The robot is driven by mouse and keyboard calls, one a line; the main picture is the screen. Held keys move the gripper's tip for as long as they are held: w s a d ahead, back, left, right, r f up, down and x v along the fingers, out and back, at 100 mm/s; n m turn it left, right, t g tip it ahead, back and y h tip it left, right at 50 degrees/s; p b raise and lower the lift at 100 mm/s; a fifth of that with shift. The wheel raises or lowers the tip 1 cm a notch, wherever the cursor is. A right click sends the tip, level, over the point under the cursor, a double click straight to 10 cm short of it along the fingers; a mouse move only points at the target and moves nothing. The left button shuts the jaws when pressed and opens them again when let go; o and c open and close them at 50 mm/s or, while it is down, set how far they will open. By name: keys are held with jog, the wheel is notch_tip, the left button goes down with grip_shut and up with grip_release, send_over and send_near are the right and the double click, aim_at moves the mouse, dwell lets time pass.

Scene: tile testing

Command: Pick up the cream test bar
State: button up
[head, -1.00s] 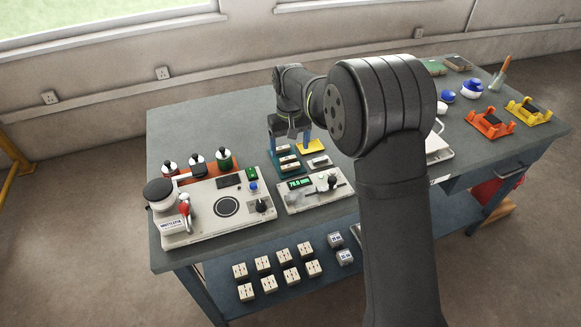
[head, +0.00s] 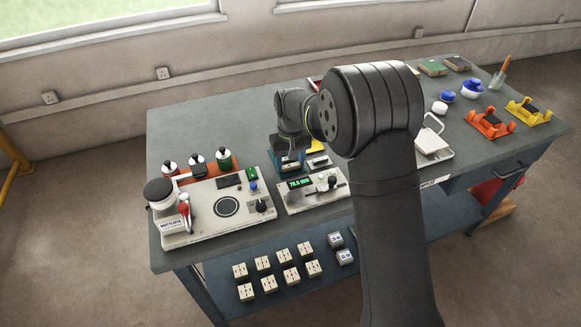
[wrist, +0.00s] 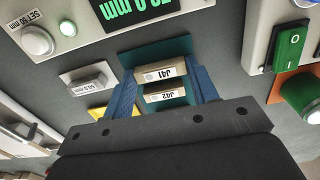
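Two cream bars lie in a teal holder (wrist: 178,45) in the wrist view. One, labelled J41 (wrist: 150,73), is farther from the gripper body; the other, labelled J42 (wrist: 153,97), is nearer. I cannot tell which one the task means. My gripper (wrist: 165,74) has its blue fingers on either side of the bars, apart, and looks open. Contact with a bar cannot be made out. In the head view my gripper (head: 288,160) is low over the teal holder and the bars are mostly hidden.
A gauge with a green display (head: 312,191) stands just in front of the holder. A tester plate (head: 205,215) and several bottles (head: 197,162) are to the left. A grey block on a pale plate (wrist: 88,82) and a yellow plate (wrist: 99,112) lie beside the holder.

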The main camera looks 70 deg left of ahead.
jog(key=shift+c, duration=1)
